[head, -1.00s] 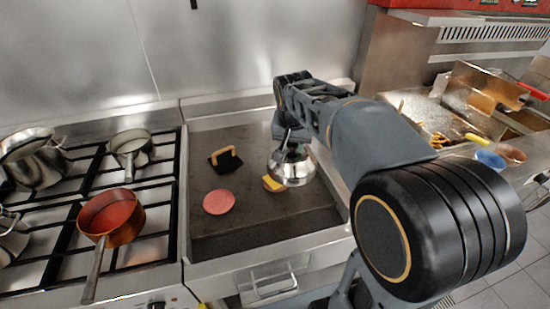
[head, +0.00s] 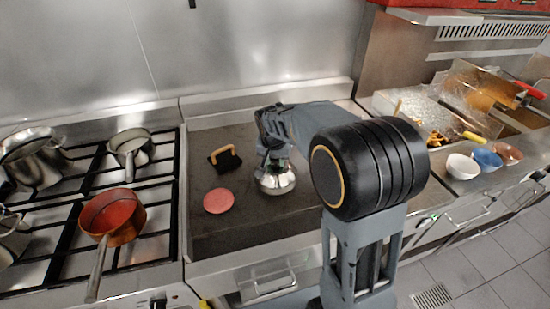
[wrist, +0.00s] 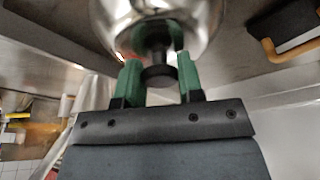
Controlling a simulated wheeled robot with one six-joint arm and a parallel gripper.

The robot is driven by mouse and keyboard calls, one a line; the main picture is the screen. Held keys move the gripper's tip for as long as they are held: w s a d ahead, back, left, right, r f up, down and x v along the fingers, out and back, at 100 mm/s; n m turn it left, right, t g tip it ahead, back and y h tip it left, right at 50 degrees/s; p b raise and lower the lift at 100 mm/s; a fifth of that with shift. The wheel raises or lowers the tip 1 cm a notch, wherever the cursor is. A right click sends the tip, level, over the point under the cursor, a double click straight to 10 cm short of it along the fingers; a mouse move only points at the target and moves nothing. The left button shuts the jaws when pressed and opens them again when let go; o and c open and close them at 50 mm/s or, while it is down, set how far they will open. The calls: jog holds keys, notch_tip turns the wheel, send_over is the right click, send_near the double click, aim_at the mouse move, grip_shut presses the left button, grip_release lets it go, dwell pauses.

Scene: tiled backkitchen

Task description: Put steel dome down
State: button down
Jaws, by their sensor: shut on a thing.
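The steel dome (head: 276,182) is a shiny round cover at the middle of the dark griddle (head: 235,235). My gripper (head: 274,160) is above it, shut on its knob. In the wrist view the green fingertips (wrist: 159,78) stand on both sides of the dark knob, and the dome (wrist: 155,22) fills the top middle. The dome is at or very near the griddle surface; I cannot tell whether it touches. The patty with yellow cheese is hidden from view where the dome now is.
A pink patty (head: 219,201) lies left of the dome. A black press with a wooden handle (head: 225,158) sits behind it. The stove at left holds a copper pan (head: 112,217) and steel pots. Bowls (head: 487,159) stand at right. The griddle's front is clear.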

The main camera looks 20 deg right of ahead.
jog(key=shift+f+b, duration=0.6)
jog(key=shift+f, duration=0.05)
jog(key=c, duration=0.8)
grip_release()
jog(key=shift+o, duration=0.2)
jog(key=shift+r, duration=0.1)
